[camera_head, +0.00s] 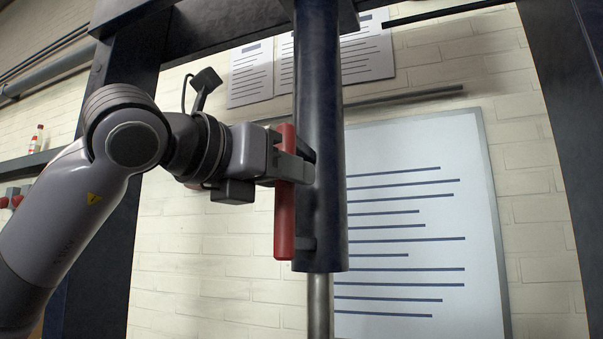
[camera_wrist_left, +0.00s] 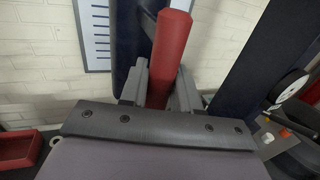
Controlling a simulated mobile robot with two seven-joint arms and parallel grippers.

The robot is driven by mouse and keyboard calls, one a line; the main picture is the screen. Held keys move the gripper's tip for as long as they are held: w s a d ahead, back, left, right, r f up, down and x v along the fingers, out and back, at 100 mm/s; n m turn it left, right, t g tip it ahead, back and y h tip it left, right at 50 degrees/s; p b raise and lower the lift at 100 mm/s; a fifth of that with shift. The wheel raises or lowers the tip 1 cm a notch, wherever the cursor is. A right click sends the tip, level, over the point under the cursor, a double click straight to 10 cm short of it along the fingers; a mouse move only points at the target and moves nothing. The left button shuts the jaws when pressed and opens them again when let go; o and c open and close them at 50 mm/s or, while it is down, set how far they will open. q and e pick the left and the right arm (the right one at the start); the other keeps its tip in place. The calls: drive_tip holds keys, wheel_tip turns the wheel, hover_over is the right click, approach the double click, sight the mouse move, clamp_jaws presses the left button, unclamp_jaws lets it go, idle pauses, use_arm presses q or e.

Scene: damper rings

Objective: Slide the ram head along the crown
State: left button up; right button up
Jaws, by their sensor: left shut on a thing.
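The ram head is a dark blue vertical cylinder (camera_head: 319,120) with a bare steel rod (camera_head: 320,305) below it. It hangs under the dark crown beam (camera_head: 225,25) at the top of the head view. A red upright handle bar (camera_head: 285,225) is fixed to the cylinder's left side. My left gripper (camera_head: 290,166) is shut on the red handle, about midway along it. In the left wrist view the red handle (camera_wrist_left: 170,60) stands between the two grey fingers, with the dark cylinder behind it. My right gripper is not in view.
Dark frame posts stand at left (camera_head: 120,150) and right (camera_head: 570,120). A whiteboard (camera_head: 420,240) and paper sheets (camera_head: 250,75) are on the pale brick wall behind. A red bin (camera_wrist_left: 18,148) shows at the left of the wrist view.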

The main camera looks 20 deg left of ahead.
use_arm(q)
drive_tip(key=shift+s+d+f, duration=0.1)
drive_tip(key=shift+d, duration=0.85)
drive_tip(key=o, duration=1.1)
drive_tip(key=shift+a, duration=0.1)
drive_tip(key=shift+s+a, duration=0.1)
drive_tip(key=shift+b+v, duration=0.5)
drive_tip(key=shift+v, duration=0.35)
drive_tip(key=shift+b+v, duration=1.1)
drive_tip(key=shift+v, duration=1.9)
